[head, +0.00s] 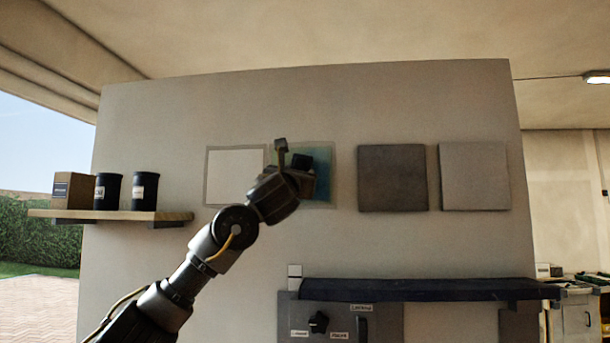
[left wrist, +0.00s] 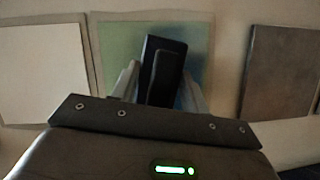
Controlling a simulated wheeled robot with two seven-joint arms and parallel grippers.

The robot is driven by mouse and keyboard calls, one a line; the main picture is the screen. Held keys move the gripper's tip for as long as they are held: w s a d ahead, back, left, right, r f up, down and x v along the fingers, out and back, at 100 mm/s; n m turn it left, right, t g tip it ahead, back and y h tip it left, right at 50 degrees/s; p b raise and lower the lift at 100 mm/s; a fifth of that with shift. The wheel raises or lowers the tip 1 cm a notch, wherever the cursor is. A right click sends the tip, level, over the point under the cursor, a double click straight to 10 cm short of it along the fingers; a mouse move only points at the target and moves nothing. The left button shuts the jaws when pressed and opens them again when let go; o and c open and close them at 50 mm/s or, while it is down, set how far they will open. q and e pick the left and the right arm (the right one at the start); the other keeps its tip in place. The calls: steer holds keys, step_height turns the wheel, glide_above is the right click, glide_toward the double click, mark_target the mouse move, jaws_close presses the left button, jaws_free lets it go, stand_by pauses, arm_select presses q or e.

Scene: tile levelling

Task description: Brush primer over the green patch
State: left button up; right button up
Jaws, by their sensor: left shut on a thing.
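The green patch (head: 322,155) is a square on the upright grey wall panel, between a white square and a dark grey one. Its right and lower part looks blue, its upper left pale green; it also shows in the left wrist view (left wrist: 120,45). My left gripper (head: 298,172) is in front of the patch and hides part of it. It is shut on a dark block-like tool (left wrist: 163,68), seemingly the brush. The bristles are hidden, so I cannot tell whether they touch the patch. My right gripper is not in view.
A white square (head: 234,176) is left of the patch; a dark grey tile (head: 392,178) and a lighter tile (head: 474,176) are to its right. A shelf (head: 150,215) with a box and two black cans is at left. A dark ledge (head: 420,290) juts out below.

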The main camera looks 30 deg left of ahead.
arm_select(q)
steer(key=shift+d, duration=0.1)
steer(key=shift+s+a, duration=0.3)
steer(key=shift+a, duration=0.55)
steer(key=shift+s+a, duration=0.25)
steer(key=shift+a, duration=0.6)
steer(key=shift+a, duration=0.1)
steer(key=a+r+p, duration=0.1)
steer(key=s+a+r, duration=0.1)
steer(key=a, duration=0.1)
steer(key=shift+p, duration=0.4)
steer(key=shift+d, duration=0.15)
